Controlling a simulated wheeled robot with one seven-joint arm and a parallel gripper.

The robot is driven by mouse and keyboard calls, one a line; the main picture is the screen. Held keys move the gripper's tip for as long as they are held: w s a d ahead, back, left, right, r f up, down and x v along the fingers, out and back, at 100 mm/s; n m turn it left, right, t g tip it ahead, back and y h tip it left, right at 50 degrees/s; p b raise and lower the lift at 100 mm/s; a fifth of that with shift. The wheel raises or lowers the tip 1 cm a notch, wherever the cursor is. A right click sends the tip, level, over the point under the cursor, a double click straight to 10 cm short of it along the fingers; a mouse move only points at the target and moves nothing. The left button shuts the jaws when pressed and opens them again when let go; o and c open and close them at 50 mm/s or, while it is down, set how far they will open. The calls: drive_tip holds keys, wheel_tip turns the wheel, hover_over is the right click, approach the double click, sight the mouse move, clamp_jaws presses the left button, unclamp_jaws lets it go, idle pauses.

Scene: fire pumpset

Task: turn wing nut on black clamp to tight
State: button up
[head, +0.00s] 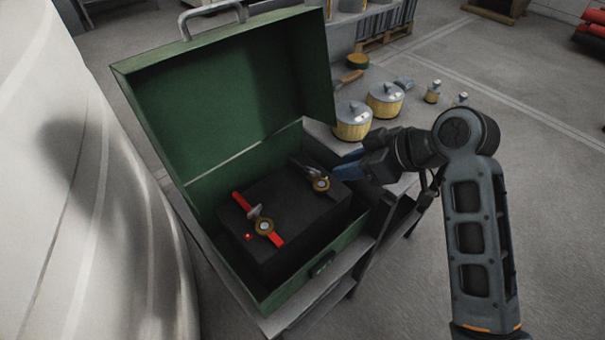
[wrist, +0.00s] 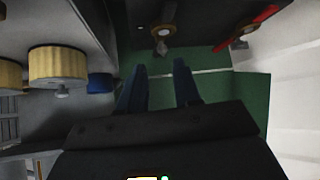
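The black clamp (head: 306,172) lies on the dark block inside an open green case, near the block's right rear corner. Its brass fitting with a grey wing nut (head: 320,184) sits at the near end. My gripper (head: 343,170) is just right of this clamp, its blue fingers pointing toward it. In the wrist view the fingers (wrist: 160,68) are apart with nothing between them. The wing nut (wrist: 161,46) shows just beyond the fingertips, roughly centred in the gap. No contact is visible, and the exact distance is hard to tell.
A red clamp (head: 275,238) with its own wing nut lies on the block to the left. The case's raised lid (head: 225,95) stands behind. Yellow-and-grey pots (head: 352,121) stand behind my gripper. A large white rounded body (head: 90,190) fills the left.

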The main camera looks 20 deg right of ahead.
sight(314, 170)
drive_tip(key=shift+n+g, duration=0.3)
drive_tip(key=shift+n, duration=0.2)
drive_tip(key=shift+w+a+r+b+x, duration=0.1)
drive_tip(key=shift+w+r+x, duration=0.1)
drive_tip(key=shift+x, duration=1.05)
drive_tip(key=shift+w+a+r+b+x, duration=0.1)
drive_tip(key=shift+w+r+b+x, duration=0.1)
drive_tip(key=shift+x, duration=1.05)
drive_tip(key=shift+w+a+r+b+x, duration=0.1)
drive_tip(key=shift+w+r+x, duration=0.1)
drive_tip(key=shift+x, duration=1)
drive_tip(key=shift+s, duration=0.1)
drive_tip(key=shift+c, duration=0.3)
clamp_jaws()
